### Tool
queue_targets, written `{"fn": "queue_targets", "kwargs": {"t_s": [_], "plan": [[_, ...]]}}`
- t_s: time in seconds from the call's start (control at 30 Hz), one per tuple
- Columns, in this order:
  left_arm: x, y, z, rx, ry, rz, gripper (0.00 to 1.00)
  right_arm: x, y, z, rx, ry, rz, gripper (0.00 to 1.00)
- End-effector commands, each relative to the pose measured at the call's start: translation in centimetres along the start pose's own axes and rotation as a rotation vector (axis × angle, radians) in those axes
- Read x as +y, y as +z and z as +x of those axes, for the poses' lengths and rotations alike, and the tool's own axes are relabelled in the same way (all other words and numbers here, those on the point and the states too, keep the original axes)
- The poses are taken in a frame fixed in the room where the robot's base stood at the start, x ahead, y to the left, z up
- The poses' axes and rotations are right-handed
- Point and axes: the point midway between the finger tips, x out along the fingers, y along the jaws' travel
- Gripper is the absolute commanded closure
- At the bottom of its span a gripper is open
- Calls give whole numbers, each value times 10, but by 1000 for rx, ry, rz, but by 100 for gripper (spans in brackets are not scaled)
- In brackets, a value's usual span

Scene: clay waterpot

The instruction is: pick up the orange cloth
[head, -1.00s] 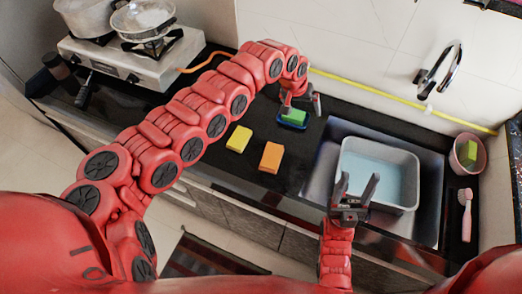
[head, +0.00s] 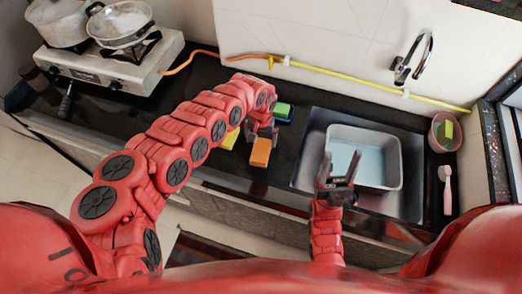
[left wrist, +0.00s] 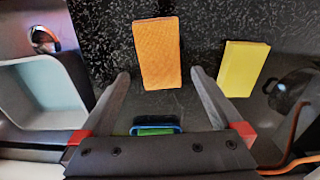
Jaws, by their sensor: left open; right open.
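The orange cloth (head: 260,153) is a flat rectangular block lying on the black counter left of the sink. It also shows in the left wrist view (left wrist: 157,50), at top centre, with its lower end between the open fingertips. My left gripper (head: 263,130) is open and empty, just behind the cloth in the head view. It also shows open in the left wrist view (left wrist: 160,73). I see no clear contact with the cloth. My right gripper (head: 341,157) is open and empty at the front of the sink.
A yellow block (head: 230,138) lies just left of the cloth, partly behind my arm. A green sponge in a blue holder (head: 284,114) sits behind it. A grey basin (head: 393,180) stands in the sink. A stove (head: 110,68) is at back left.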

Motion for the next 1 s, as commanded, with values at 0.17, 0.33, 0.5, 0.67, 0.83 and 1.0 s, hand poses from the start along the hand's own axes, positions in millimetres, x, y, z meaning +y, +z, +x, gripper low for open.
{"fn": "queue_targets", "kwargs": {"t_s": [0.17, 0.33, 0.5, 0.67, 0.83, 1.0], "plan": [[4, -2, 8, 0, 3, 2, 0, 0, 0, 2, 0, 0, 0, 42], [3, -7, 26, 0, 1, 2, 0, 0, 0, -1, 0, 0, 0, 42], [1, -8, 46, -2, 0, 3, 0, 0, 1, -8, 0, 0, 0, 42], [0, -9, 53, -1, 0, 2, 0, 0, 2, -10, 0, 0, 0, 42], [0, -9, 53, 0, 0, 1, 0, 0, 2, -10, 0, 0, 0, 42], [0, -9, 53, 0, 0, 1, 18, 0, 2, -9, 0, 0, 0, 42]]}}
